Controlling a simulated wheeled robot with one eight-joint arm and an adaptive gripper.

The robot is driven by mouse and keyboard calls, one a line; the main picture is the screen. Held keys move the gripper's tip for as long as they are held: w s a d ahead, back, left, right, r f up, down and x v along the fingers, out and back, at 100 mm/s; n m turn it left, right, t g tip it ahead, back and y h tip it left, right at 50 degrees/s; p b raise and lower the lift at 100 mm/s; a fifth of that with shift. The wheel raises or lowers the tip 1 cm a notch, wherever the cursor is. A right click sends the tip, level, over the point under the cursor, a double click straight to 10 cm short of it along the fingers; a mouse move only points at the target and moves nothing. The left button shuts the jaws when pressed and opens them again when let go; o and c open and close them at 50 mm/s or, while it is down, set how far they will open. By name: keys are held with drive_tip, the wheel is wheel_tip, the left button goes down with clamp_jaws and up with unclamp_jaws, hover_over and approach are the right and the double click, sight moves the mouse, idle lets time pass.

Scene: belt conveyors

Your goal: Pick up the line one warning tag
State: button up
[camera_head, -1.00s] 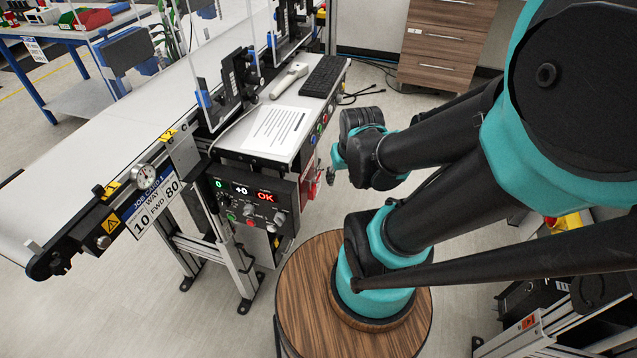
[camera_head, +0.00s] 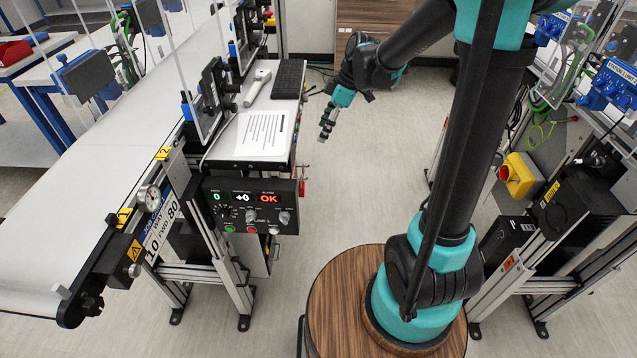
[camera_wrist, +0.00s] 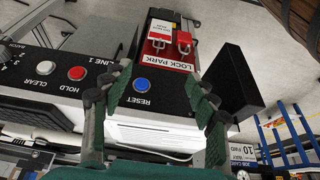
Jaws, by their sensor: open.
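My gripper (camera_head: 327,127) hangs at the end of the arm, right of the conveyor's control box in the head view. In the wrist view my gripper (camera_wrist: 160,88) is open and empty, with its two dark green fingers spread apart. Beyond the fingertips is a red lock park board (camera_wrist: 170,63). A small red and white tag (camera_wrist: 160,32), its print too small to read, and a red padlock (camera_wrist: 184,42) are on the board side by side. The fingers are apart from both. In the head view only a sliver of red shows at the box's right side.
A black box (camera_wrist: 232,80) juts out right of the board. The head view shows the conveyor belt (camera_head: 100,165), a scanner and keyboard, and clear floor right of the panel.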

drive_tip(key=shift+x, duration=8.65)
drive_tip(key=shift+d+f, duration=0.1)
drive_tip(key=shift+d, duration=0.1)
drive_tip(key=c, duration=0.6)
